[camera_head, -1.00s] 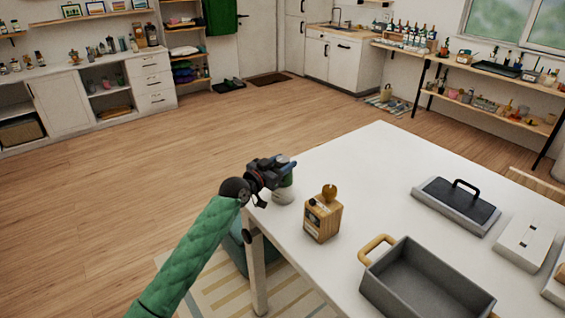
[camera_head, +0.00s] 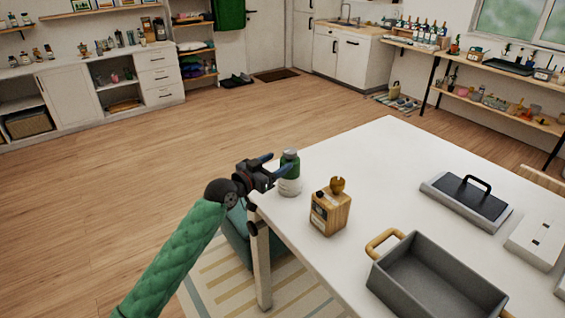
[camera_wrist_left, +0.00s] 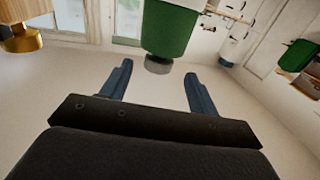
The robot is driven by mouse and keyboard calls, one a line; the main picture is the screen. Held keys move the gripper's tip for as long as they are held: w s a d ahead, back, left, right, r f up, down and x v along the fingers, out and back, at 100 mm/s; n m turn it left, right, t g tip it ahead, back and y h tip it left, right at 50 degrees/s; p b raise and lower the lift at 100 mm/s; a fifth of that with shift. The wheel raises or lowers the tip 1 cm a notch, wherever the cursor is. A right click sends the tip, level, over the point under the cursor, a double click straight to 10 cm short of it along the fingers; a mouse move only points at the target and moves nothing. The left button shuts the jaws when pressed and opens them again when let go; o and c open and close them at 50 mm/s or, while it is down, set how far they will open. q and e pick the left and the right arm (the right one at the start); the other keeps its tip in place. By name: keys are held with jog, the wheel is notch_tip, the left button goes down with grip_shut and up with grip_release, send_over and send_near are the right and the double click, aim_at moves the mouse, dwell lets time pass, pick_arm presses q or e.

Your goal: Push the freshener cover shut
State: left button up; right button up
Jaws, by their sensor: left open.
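The freshener seems to be the green-and-white canister (camera_head: 289,173), upright at the table's near left corner. Its upper part is green, its lower part white. In the left wrist view, which looks upside down, the green part (camera_wrist_left: 170,30) hangs from the top edge with a small grey cap at its end. I cannot tell how far the cover is open. My left gripper (camera_head: 273,165) is open and empty, just left of the canister at the height of its green part. Its two blue fingers (camera_wrist_left: 160,82) point towards it; the canister looks beyond the tips. My right gripper is not seen.
A wooden box with a round golden top (camera_head: 330,212) stands close to the right of the canister. A grey pan (camera_head: 440,262), a dark-lidded tray (camera_head: 466,197) and a white panel (camera_head: 537,238) lie farther right. The white table (camera_head: 385,150) is clear behind the box.

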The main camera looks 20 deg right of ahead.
pick_arm(q)
jog(key=shift+s+a, duration=0.35)
jog(key=shift+a, duration=0.25)
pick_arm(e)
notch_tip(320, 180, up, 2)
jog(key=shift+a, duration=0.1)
